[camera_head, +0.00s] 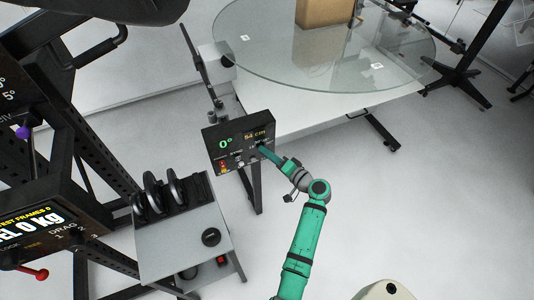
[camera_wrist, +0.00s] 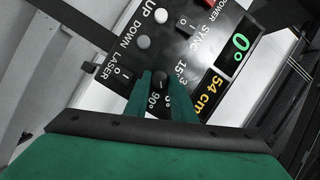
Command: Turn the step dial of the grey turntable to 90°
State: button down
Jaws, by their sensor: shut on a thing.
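The black control panel (camera_head: 232,158) stands on a post in front of the glass turntable (camera_head: 270,70). Its screen reads 0° in green and 54 cm in yellow, also legible in the wrist view (camera_wrist: 235,48). The small dark step dial (camera_wrist: 159,79) sits low on the panel, with 15° and 90° printed around it; other marks are partly covered. My gripper (camera_head: 264,149) reaches the panel's right part. In the wrist view its green fingers (camera_wrist: 161,88) are shut on the dial, one on each side. The dial's pointer direction cannot be made out.
A cardboard box (camera_head: 325,12) stands on the glass.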

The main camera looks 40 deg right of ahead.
jog(key=m+t, duration=0.1)
jog(key=m, duration=0.3)
jog(key=shift+f, duration=0.2)
jog(key=shift+m+t, duration=0.3)
dwell(0.3)
jog(key=c, duration=1.5)
grip_release()
jog(key=shift+w, duration=0.1)
jog(key=s, duration=0.3)
jog(key=s+d, duration=0.1)
jog(key=s, duration=0.7)
jog(key=shift+d+f, duration=0.2)
jog(key=shift+d, duration=0.05)
jog(key=shift+w+f, duration=0.1)
jog(key=shift+w, duration=0.05)
